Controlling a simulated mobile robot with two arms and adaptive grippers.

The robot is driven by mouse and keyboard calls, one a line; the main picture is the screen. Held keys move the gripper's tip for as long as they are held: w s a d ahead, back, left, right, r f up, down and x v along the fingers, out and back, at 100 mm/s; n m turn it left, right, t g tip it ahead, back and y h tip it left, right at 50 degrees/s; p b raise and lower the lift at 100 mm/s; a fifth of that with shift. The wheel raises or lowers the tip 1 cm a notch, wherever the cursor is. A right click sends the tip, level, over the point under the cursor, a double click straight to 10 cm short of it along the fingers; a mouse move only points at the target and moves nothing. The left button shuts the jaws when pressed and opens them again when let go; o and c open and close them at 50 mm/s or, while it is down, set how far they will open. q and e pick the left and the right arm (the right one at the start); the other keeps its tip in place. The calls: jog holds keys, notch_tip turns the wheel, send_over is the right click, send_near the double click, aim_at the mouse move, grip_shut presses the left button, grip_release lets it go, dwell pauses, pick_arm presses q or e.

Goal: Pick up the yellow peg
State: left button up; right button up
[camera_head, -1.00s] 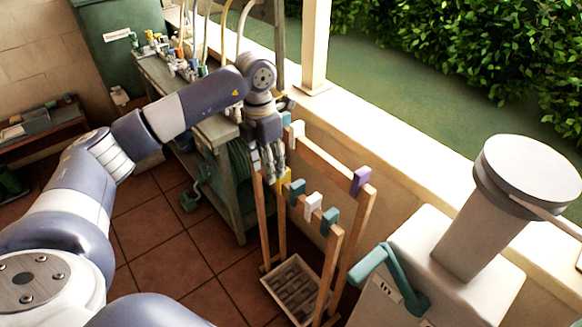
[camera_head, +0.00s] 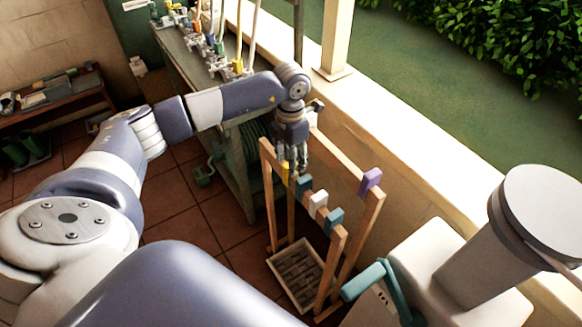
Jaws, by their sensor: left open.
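The yellow peg (camera_head: 285,173) sits at the far left end of the near rail of a wooden rack (camera_head: 268,152). It shows only in part, because my left gripper's fingers are in front of it. My left gripper (camera_head: 292,163) is open and points down right at that end of the rail. I cannot tell whether its fingers touch the peg. My right gripper is not in view.
On the same rail hang a teal peg (camera_head: 305,184), a white peg (camera_head: 318,199) and another teal peg (camera_head: 335,217). A purple peg (camera_head: 371,178) is on the back rail. A slatted tray (camera_head: 297,272) lies below. A green workbench (camera_head: 240,160) stands behind.

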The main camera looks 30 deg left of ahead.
pick_arm(q)
notch_tip(320, 180, down, 3)
jog(key=shift+a+r, duration=0.1)
jog(key=shift+c, duration=0.8)
jog(key=c, duration=0.7)
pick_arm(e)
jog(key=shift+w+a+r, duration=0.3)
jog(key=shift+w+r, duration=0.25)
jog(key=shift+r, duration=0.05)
